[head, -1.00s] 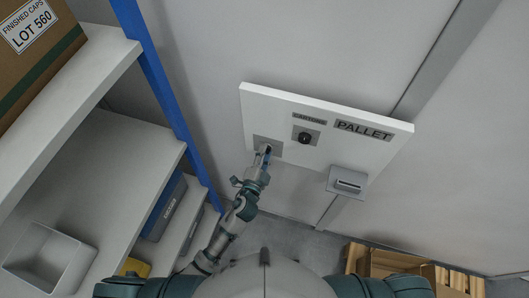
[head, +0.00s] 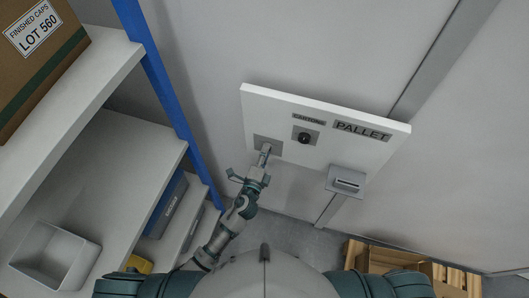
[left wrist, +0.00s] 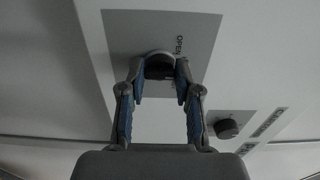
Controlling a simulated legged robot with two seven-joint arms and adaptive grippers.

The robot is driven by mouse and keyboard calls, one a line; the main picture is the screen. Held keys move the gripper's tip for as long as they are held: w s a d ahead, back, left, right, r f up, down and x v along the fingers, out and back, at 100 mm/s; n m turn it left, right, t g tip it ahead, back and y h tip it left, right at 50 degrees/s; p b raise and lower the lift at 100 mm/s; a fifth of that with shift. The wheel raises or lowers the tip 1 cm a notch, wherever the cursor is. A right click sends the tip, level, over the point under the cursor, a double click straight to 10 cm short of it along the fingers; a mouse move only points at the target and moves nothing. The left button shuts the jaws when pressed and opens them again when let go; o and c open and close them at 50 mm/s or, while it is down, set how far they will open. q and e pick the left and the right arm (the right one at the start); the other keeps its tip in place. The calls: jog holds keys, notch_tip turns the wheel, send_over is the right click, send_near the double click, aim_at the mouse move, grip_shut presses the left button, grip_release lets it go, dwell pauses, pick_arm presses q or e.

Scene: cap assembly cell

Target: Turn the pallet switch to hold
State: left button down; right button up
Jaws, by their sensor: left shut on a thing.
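My left gripper (head: 265,152) reaches up to a grey plate (head: 274,141) at the panel's left. In the left wrist view, my left gripper (left wrist: 160,78) is shut on a dark switch knob (left wrist: 158,68) with a grey rim, on a grey plate (left wrist: 195,40) lettered "OPEN". The fingers hide part of the knob, so its exact setting cannot be read. My right gripper is out of view.
A second black knob (head: 304,138) sits beside the held one, under a small "CARTONS" label (head: 309,119). A grey slotted box (head: 346,181) hangs at the panel's lower right. Shelves with a grey bin (head: 55,258) stand left, behind a blue post (head: 165,90). Wooden crates (head: 400,262) are below.

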pick_arm(q)
jog(key=shift+s+d+f, duration=0.1)
jog(key=shift+f, duration=0.1)
jog(key=c, duration=0.8)
grip_release()
jog(key=shift+d, duration=0.15)
jog(key=shift+r, duration=0.1)
jog(key=v, duration=1.1)
jog(key=shift+s, duration=0.35)
